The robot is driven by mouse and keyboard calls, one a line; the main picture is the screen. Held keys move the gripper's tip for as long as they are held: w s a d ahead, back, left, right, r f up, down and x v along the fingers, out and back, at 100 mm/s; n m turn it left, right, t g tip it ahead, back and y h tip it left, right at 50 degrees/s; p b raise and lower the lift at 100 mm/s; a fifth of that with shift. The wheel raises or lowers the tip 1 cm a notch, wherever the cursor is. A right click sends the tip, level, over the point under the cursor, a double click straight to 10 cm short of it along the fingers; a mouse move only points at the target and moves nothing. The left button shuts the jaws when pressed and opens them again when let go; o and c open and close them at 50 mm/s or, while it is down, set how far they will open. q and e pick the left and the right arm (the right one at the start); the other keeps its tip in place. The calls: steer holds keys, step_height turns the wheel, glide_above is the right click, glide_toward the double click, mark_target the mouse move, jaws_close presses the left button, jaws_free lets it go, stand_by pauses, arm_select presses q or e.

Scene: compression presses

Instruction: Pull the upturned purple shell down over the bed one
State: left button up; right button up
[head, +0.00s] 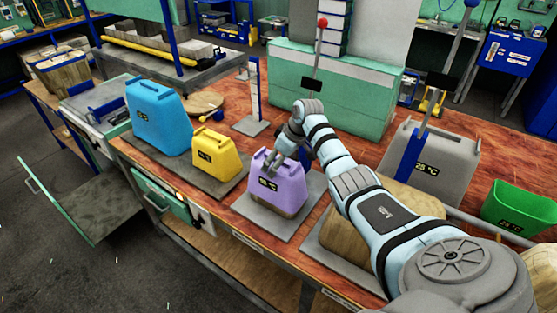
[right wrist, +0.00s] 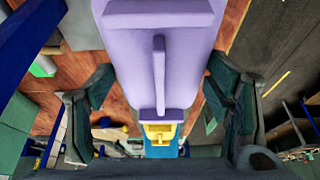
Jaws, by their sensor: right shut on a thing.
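The purple shell (head: 282,188) stands upright over the grey bed plate (head: 262,221) near the table's front edge, with a dark temperature label on its front. A tan band shows below its lower edge; whether this is the bed shell or a block is hard to tell. My right gripper (head: 275,160) is at the top of the purple shell. In the right wrist view, its fingers (right wrist: 160,80) lie on both sides of the purple shell (right wrist: 185,35), closed on it. The shell's far side is hidden. My left gripper is in neither view.
A yellow shell (head: 215,160) and a blue shell (head: 157,115) stand to the left on a grey plate. A grey shell (head: 455,165) with a lever and a green bin (head: 518,208) are at the right. A green press base (head: 335,95) stands behind.

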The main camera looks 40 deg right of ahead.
steer(key=shift+f+b, duration=0.3)
steer(key=shift+f, duration=0.25)
stand_by(0.4)
steer(key=o, duration=1.7)
steer(key=shift+c, duration=0.2)
steer(key=v, duration=1.2)
steer(key=shift+a, duration=0.1)
